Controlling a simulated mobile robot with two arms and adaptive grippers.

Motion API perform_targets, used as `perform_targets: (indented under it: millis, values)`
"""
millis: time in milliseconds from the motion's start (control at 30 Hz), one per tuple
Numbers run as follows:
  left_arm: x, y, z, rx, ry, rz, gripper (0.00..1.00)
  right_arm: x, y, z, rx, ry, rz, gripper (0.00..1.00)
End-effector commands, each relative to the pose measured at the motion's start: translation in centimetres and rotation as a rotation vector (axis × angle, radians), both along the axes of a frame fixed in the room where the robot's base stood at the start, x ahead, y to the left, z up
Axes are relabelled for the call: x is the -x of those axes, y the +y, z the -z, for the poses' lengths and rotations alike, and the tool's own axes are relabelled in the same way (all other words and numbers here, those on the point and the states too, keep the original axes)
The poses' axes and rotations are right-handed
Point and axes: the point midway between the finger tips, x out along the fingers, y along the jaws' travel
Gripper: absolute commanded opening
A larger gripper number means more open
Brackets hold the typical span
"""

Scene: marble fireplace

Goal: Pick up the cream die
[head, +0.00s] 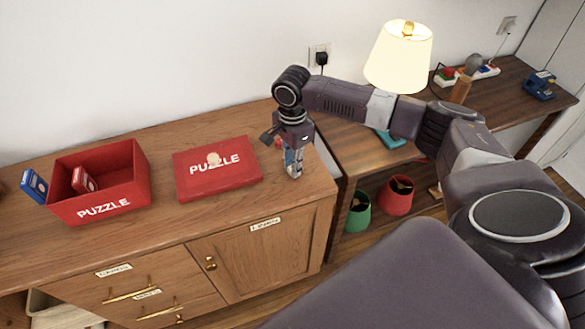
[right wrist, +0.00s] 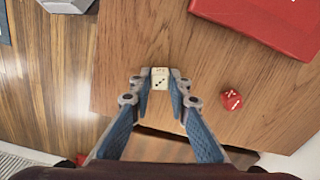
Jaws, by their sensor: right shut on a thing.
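The cream die (right wrist: 160,79) has dark pips and sits between the fingertips of my right gripper (right wrist: 160,80) in the right wrist view. The fingers are shut on its two sides. In the head view my right gripper (head: 293,172) points down at the right end of the wooden cabinet top (head: 240,212), and the die cannot be made out clearly there. Whether the die still touches the wood is hard to tell. My left gripper is not in view.
A red die (right wrist: 231,99) lies to the right of the gripper in the right wrist view. A red puzzle lid (head: 218,180) lies left of the gripper in the head view, with an open red box (head: 103,207) farther left. A lit lamp (head: 399,58) stands behind my right arm.

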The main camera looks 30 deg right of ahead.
Motion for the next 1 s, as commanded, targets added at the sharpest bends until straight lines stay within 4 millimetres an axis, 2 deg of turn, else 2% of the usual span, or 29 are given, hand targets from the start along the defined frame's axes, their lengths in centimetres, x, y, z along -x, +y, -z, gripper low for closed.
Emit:
perform_targets:
  millis: [167,367,467,800,1000]
  values:
    - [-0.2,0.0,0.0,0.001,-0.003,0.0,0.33,-0.1,0.0,-0.4,0.0,-0.002,0.0,0.06]
    - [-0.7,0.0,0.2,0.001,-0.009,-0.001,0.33,-0.1,0.0,-2.6,-0.001,-0.004,0.0,0.06]
    - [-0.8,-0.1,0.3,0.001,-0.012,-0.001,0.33,-0.2,0.0,-4.7,-0.002,-0.006,-0.001,0.06]
    - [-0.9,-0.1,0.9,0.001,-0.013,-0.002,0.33,-0.2,0.1,-14.5,-0.002,-0.006,-0.001,0.06]
    - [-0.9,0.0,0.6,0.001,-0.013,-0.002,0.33,-0.1,0.0,-18.6,0.0,-0.004,0.0,0.06]
